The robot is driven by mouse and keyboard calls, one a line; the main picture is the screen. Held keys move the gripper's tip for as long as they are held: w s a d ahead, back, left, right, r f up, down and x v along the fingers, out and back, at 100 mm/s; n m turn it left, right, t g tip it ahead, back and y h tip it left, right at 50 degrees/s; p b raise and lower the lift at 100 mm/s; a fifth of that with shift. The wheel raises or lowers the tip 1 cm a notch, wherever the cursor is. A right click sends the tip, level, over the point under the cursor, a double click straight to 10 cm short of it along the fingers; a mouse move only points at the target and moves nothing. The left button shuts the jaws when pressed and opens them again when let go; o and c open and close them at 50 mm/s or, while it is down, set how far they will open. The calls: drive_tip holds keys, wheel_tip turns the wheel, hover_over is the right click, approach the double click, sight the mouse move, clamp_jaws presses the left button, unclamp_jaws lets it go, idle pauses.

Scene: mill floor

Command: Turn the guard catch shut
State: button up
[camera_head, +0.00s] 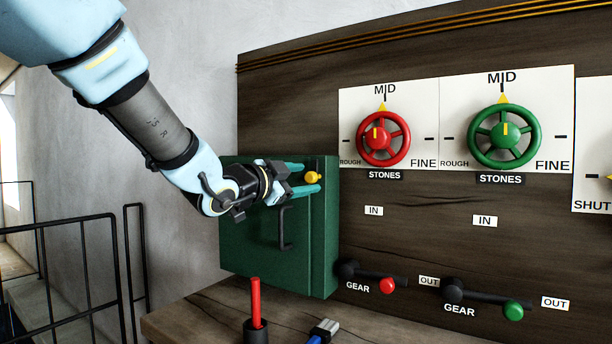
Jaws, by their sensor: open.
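The guard is a dark green box (300,252) on the wooden panel at the centre left, with a black bar handle (286,230) on its front. Its yellow catch (312,177) sits near the upper right of the front. My gripper (308,178) reaches in from the upper left. Its two teal fingers are apart, one above and one below the yellow catch, with the catch between the tips. I cannot tell whether the fingers touch it. The gripper body hides part of the box's upper front.
A red handwheel (383,138) and a green handwheel (504,137) are on the panel to the right. Below are a red-knobbed gear lever (387,285) and a green-knobbed one (513,308). A red upright rod (256,303) and a brush-like tool (323,331) are on the bench below.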

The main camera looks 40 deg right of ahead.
drive_tip(key=shift+w+d, duration=0.15)
drive_tip(key=shift+d, duration=0.55)
clamp_jaws()
